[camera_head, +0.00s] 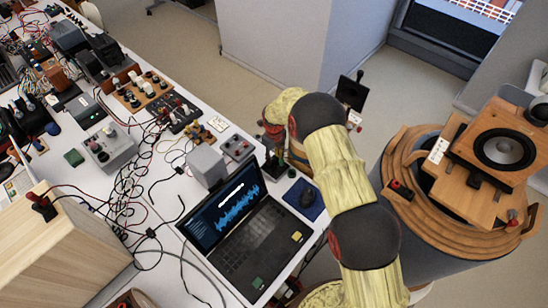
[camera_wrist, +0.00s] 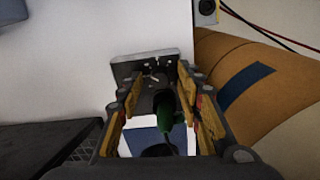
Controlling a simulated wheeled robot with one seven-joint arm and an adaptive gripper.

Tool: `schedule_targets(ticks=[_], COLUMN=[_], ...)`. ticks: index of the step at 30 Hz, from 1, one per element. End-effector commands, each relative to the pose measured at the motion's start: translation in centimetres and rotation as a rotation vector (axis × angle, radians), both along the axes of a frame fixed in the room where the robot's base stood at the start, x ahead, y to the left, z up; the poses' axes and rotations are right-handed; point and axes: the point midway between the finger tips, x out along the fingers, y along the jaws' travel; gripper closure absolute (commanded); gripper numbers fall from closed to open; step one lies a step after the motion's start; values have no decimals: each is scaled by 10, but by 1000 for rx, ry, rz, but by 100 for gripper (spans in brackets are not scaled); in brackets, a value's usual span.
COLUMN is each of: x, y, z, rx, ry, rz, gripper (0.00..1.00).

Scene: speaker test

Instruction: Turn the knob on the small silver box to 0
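In the head view my gripper (camera_head: 274,160) is low over the table beside the laptop's back right corner and largely hides what lies there. The dial marks are too small to read.
A laptop (camera_head: 247,242) stands open left of my gripper, with a mouse on a blue pad (camera_head: 302,187) to its right. Cables cover the table's left; a speaker (camera_head: 503,150) stands at the right.

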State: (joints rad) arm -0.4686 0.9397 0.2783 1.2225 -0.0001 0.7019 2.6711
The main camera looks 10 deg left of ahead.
Motion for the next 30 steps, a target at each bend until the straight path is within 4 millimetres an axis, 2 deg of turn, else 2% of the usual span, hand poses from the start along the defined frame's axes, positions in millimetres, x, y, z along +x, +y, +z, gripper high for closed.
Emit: schedule_targets(ticks=[4, 23, 30], x=[0, 0, 0], y=[0, 0, 0], z=[0, 1, 1], rx=[1, 1, 1], ry=[-1, -1, -1], rz=[0, 0, 2], gripper=[64, 100, 100])
